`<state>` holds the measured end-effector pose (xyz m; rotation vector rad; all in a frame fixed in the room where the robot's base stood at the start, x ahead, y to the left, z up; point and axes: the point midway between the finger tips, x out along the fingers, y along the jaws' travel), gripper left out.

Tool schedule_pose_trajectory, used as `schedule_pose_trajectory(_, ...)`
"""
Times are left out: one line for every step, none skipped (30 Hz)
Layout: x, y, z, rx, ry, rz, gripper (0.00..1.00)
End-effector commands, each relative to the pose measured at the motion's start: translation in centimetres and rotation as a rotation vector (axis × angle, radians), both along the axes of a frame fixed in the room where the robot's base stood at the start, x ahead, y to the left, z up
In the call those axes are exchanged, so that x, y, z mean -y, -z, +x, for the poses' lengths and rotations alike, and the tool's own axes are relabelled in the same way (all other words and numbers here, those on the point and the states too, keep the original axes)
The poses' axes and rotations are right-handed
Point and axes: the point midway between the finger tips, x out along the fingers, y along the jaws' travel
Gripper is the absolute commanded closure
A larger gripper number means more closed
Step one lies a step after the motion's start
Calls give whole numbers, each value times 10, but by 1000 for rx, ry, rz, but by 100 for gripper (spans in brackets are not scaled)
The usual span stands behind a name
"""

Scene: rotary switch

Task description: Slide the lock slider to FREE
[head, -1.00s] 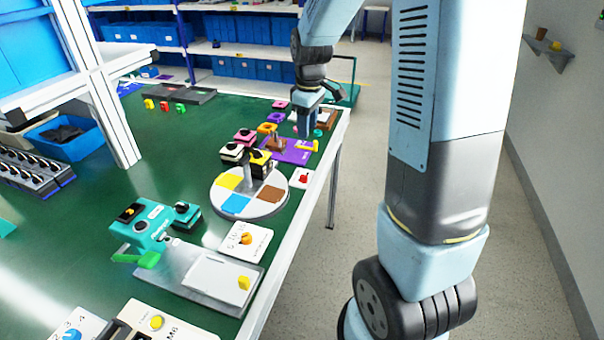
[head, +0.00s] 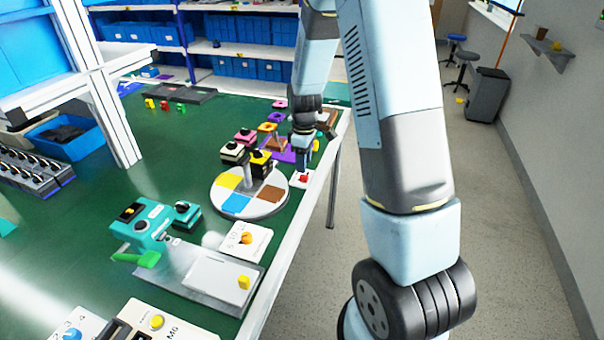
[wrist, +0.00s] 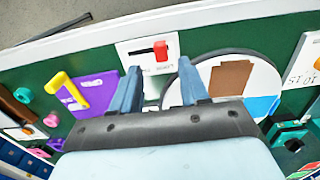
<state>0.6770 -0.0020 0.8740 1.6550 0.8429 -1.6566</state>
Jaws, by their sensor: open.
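The lock slider is a white plate (wrist: 136,48) with a red knob (wrist: 160,50) at the right end of a dark slot in the wrist view. Small lettering on the plate is too small to read. In the head view the red knob (head: 303,178) sits near the table's right edge. My gripper (wrist: 159,68) is open and empty, its two fingertips spread to either side of the plate's near edge in the wrist view. The knob lies beyond the fingertips, and I see no contact. In the head view my gripper (head: 303,160) is just behind and above the plate.
A round turntable with coloured sectors (head: 250,193) stands close to the left of the plate in the head view. A purple plate with a yellow handle (wrist: 68,92) is left in the wrist view.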

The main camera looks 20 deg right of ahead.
Motion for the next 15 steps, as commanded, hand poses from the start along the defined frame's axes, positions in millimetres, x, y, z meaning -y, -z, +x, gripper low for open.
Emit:
schedule_pose_trajectory(0, 10, -1, -5, 0, 0, 55)
schedule_pose_trajectory(0, 14, -1, -4, 0, 0, 55)
schedule_pose_trajectory(0, 20, -1, -4, 0, 0, 55)
schedule_pose_trajectory(0, 25, -1, -4, 0, 0, 55)
schedule_pose_trajectory(0, 28, -1, -3, 0, 0, 55)
schedule_pose_trajectory(0, 33, 0, -2, 0, 0, 55)
schedule_pose_trajectory(0, 36, 0, -2, 0, 0, 55)
schedule_pose_trajectory(0, 39, 0, -2, 0, 0, 55)
schedule_pose_trajectory(0, 42, 0, -1, 0, 0, 55)
schedule_pose_trajectory(0, 44, 0, -1, 0, 1, 55)
schedule_pose_trajectory(0, 46, 0, 0, 0, 0, 55)
schedule_pose_trajectory(0, 48, 0, 0, 0, 0, 55)
schedule_pose_trajectory(0, 49, 0, 0, 0, 0, 55)
schedule_pose_trajectory(0, 50, 0, 0, 0, 0, 55)
schedule_pose_trajectory(0, 51, 0, 0, 0, 0, 55)
